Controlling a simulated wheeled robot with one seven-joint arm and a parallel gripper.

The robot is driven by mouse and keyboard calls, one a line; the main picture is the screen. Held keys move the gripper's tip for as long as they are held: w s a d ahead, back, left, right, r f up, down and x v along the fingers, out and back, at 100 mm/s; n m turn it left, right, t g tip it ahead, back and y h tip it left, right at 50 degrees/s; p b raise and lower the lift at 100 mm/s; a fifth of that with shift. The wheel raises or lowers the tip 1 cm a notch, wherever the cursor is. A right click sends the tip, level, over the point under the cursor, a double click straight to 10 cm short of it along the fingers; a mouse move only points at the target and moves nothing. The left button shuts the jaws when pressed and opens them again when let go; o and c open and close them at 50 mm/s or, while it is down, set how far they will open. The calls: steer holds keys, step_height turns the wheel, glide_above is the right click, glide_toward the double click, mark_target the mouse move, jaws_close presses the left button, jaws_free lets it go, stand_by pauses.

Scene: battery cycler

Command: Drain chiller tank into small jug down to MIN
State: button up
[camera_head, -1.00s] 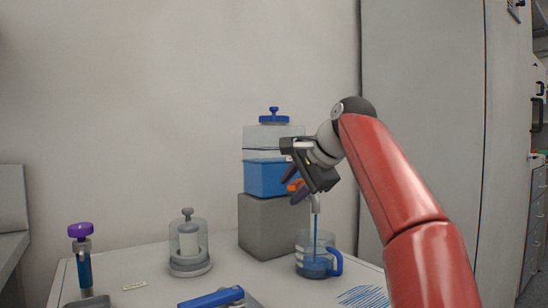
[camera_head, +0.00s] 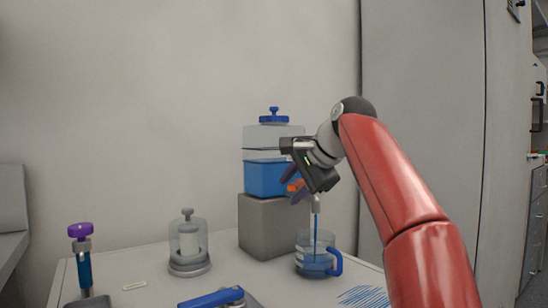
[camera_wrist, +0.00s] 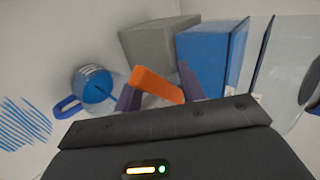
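The chiller tank (camera_head: 268,133) is a clear box with a blue lid; blue liquid (camera_head: 265,179) fills its lower part. A dark line circles the tank above the liquid. I cannot make out a MIN mark. My gripper (camera_head: 296,186) is at the tank's tap, its purple fingers on either side of the orange tap handle (camera_wrist: 157,86). The handle spans the gap and appears to meet both fingers. A thin blue stream falls from the spout (camera_head: 316,205) into the small jug (camera_head: 308,243), which is clear with a blue handle and partly filled; it also shows in the wrist view (camera_wrist: 95,84).
The tank stands on a grey block (camera_head: 268,226). To the left are a clear domed vessel (camera_head: 188,241), a purple-topped blue tube (camera_head: 84,265) and a blue-handled tool (camera_head: 212,298). Blue scribble (camera_head: 364,297) marks the table right of the jug. A wall stands behind.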

steer(key=shift+w+a+m+t+h, duration=0.15)
steer(key=shift+a+m+t+h, duration=0.1)
steer(key=shift+m+h, duration=0.3)
steer(key=shift+w+a+m+t+h, duration=0.1)
steer(key=shift+a+m+t+h, duration=0.2)
steer(key=shift+m, duration=0.35)
steer(key=shift+d, duration=0.1)
stand_by(0.4)
stand_by(1.5)
